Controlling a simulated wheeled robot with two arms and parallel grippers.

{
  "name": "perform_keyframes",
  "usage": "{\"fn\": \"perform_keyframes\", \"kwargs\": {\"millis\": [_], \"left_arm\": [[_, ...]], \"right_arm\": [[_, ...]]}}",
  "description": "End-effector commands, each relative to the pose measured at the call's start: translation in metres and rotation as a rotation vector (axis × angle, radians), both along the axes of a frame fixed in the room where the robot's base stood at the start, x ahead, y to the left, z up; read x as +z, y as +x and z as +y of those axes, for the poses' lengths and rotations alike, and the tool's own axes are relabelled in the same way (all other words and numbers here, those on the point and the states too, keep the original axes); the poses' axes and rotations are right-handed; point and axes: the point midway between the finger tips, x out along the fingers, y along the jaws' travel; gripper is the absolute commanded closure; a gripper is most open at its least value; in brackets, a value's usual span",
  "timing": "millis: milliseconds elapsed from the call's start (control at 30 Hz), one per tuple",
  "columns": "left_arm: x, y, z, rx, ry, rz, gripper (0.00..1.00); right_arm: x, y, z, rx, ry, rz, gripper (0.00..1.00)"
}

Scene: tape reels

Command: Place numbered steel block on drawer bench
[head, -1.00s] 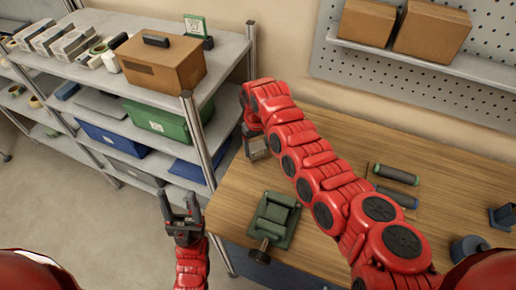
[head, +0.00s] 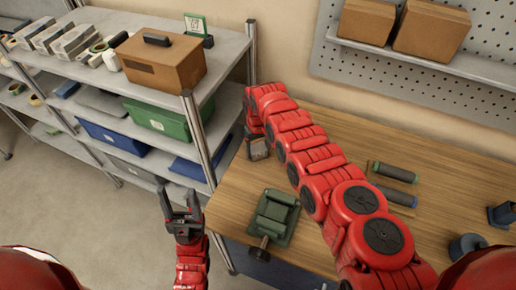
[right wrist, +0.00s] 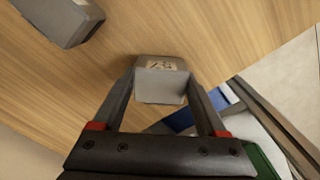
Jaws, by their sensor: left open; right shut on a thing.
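The steel block (right wrist: 161,86) is a small grey block with a pale label on top; its number is too small to read surely. My right gripper (right wrist: 160,74) is shut on it, a finger on each side. In the head view the block (head: 258,150) shows at the far left part of the wooden drawer bench (head: 225,200), beside the shelf post. I cannot tell whether it touches the bench top. My left gripper (head: 180,207) is open and empty, in front of the shelf, left of the bench.
A green vise (head: 275,217) sits at the bench's front left. Dark cylindrical tools (head: 395,173) lie on the right part. A grey object (right wrist: 62,18) stands on the bench in the right wrist view. The loaded shelf rack (head: 190,85) borders the bench's left end.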

Motion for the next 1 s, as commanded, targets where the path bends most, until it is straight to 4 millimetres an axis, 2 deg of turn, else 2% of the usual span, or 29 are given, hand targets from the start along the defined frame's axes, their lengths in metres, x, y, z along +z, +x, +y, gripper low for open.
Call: {"fn": "perform_keyframes", "kwargs": {"millis": [33,167,400,567,700,1000], "left_arm": [[-0.003,0.000,0.000,0.000,0.000,0.000,0.40],[-0.001,0.000,0.000,0.000,0.000,0.000,0.40],[0.000,0.000,0.000,0.000,0.000,0.000,0.40],[0.004,0.000,0.000,0.000,0.000,0.000,0.40],[0.009,0.000,0.000,0.000,0.000,0.000,0.40],[-0.021,0.000,0.000,0.000,0.000,0.000,0.40]], "right_arm": [[-0.002,0.000,0.000,0.000,0.000,0.000,0.23],[-0.001,0.000,0.000,0.000,0.000,0.000,0.00],[0.000,0.000,0.000,0.000,0.000,0.000,0.00],[0.009,0.001,0.000,0.000,0.001,-0.002,0.00],[0.029,0.000,-0.002,-0.002,0.001,0.000,0.00],[0.084,0.002,0.001,0.000,0.003,-0.009,0.00]]}}
